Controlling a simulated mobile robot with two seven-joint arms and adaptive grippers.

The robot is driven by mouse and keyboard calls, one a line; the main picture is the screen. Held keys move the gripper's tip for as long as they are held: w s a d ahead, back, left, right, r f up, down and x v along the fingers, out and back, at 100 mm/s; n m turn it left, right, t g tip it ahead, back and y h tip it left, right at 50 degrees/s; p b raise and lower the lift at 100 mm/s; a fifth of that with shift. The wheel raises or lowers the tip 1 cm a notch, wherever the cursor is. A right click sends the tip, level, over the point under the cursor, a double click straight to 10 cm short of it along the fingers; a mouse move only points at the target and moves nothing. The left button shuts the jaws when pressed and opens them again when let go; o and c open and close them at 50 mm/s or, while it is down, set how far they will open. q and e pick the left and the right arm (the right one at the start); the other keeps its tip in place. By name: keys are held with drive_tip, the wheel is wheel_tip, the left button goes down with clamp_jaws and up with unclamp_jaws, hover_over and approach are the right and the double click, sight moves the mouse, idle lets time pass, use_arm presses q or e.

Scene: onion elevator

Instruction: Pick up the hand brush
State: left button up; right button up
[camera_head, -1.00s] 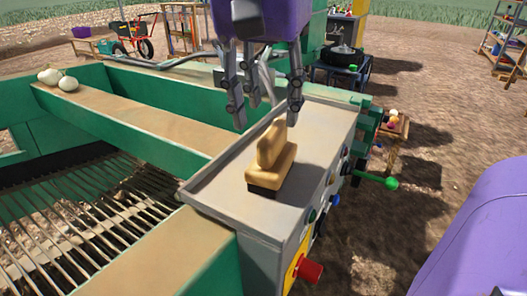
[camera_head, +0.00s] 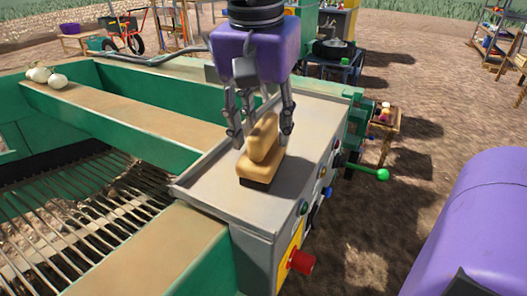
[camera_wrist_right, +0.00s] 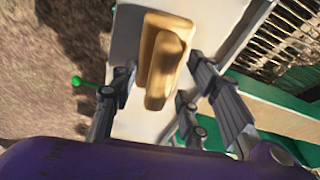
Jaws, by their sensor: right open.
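The hand brush (camera_head: 263,150) has a tan wooden block with a raised grip and dark bristles underneath. It rests bristles down on the grey top of the control box (camera_head: 315,125). My right gripper (camera_head: 260,138) is open, with its fingers pointing down around the far part of the brush. In the right wrist view the brush (camera_wrist_right: 163,62) lies between and beyond the spread fingers of the gripper (camera_wrist_right: 155,95). No firm contact shows. My left gripper is not in view.
Green machine walls (camera_head: 120,125) and a metal bar grate (camera_head: 75,205) lie to the left. White onions (camera_head: 57,81) sit at the far left.

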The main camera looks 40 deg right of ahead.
drive_tip(key=shift+f, duration=0.2)
idle(0.3)
clamp_jaws()
